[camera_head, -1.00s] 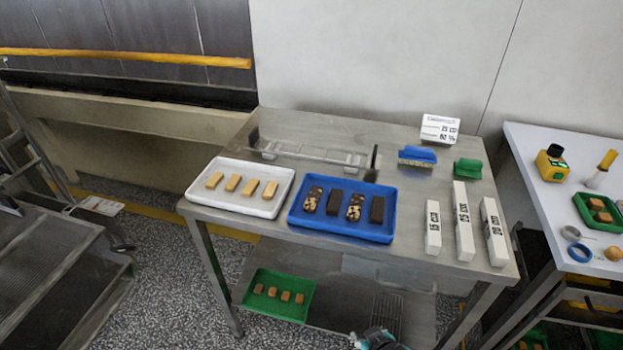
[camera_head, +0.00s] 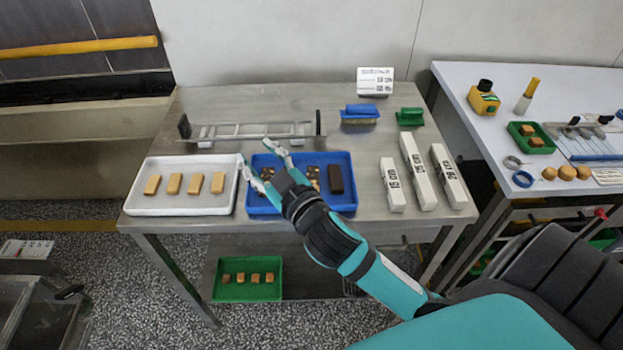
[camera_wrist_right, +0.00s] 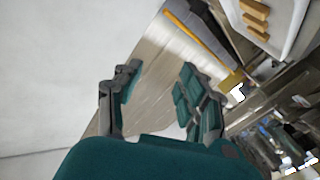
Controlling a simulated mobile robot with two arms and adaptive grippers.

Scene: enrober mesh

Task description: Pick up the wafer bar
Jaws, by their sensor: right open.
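Several tan bars that look like wafer bars (camera_head: 195,183) lie in a row in the white tray (camera_head: 180,208) at the left of the steel table. They also show at the top right of the right wrist view (camera_wrist_right: 255,18). A blue tray (camera_head: 262,206) beside it holds darker bars, some patterned. My right gripper (camera_head: 259,157) is open and empty above the blue tray's back left, right of the white tray; its hand and forearm hide part of the blue tray. The gripper also shows open in the wrist view (camera_wrist_right: 161,75). My left gripper is not in view.
A metal rack (camera_head: 255,132) lies behind the trays. Blue (camera_head: 360,114) and green (camera_head: 410,117) blocks and a sign stand at the back right. White labelled blocks (camera_head: 418,172) lie at the right. A green tray (camera_head: 247,290) is on the lower shelf.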

